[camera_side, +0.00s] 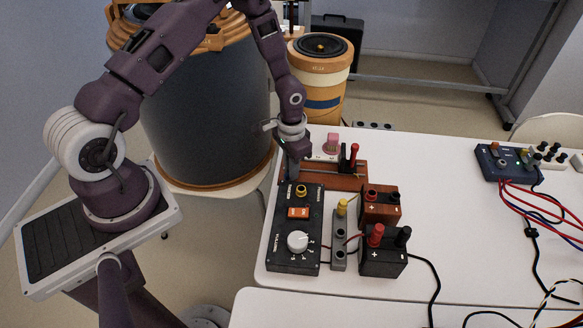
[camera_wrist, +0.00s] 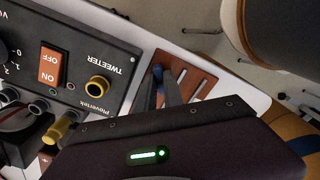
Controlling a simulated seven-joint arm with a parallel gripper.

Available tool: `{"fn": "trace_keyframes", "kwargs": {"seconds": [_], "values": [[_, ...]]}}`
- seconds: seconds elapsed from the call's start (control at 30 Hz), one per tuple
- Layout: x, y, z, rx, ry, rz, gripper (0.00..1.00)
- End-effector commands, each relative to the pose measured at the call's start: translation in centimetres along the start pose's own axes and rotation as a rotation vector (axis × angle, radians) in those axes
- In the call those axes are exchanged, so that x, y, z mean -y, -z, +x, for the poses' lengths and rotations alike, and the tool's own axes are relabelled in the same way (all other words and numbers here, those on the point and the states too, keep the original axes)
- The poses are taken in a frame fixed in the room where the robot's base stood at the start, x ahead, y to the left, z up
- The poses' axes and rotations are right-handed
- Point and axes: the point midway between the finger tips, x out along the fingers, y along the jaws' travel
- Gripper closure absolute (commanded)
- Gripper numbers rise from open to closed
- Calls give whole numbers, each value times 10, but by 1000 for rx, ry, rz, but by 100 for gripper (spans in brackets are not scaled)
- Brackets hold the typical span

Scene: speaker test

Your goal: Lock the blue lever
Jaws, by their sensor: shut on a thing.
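The blue lever (camera_wrist: 158,74) shows as a small dark blue piece at my fingertips in the wrist view. It stands at the end of a brown slotted base (camera_wrist: 194,75). My gripper (camera_wrist: 166,84) is shut on the lever, with one grey finger plainly in sight and the wrist body covering the lower part of the view. In the side view my gripper (camera_side: 292,168) points down at the left end of the brown base (camera_side: 335,183), just behind the black control box. The lever is hidden there by the fingers.
The black tweeter box (camera_side: 295,236) with orange switch and white knob stands close in front. Terminal blocks (camera_side: 383,250) and a yellow-topped connector (camera_side: 342,207) stand nearby. The table's right middle is clear.

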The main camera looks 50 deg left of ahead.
Motion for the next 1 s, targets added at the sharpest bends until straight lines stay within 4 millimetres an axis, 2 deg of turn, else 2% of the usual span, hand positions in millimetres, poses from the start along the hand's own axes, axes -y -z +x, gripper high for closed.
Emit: {"fn": "trace_keyframes", "kwargs": {"seconds": [0.5,1.0], "values": [[0,0,-1,-1,1,451,100],[0,1,-1,-1,1,665,100]]}}
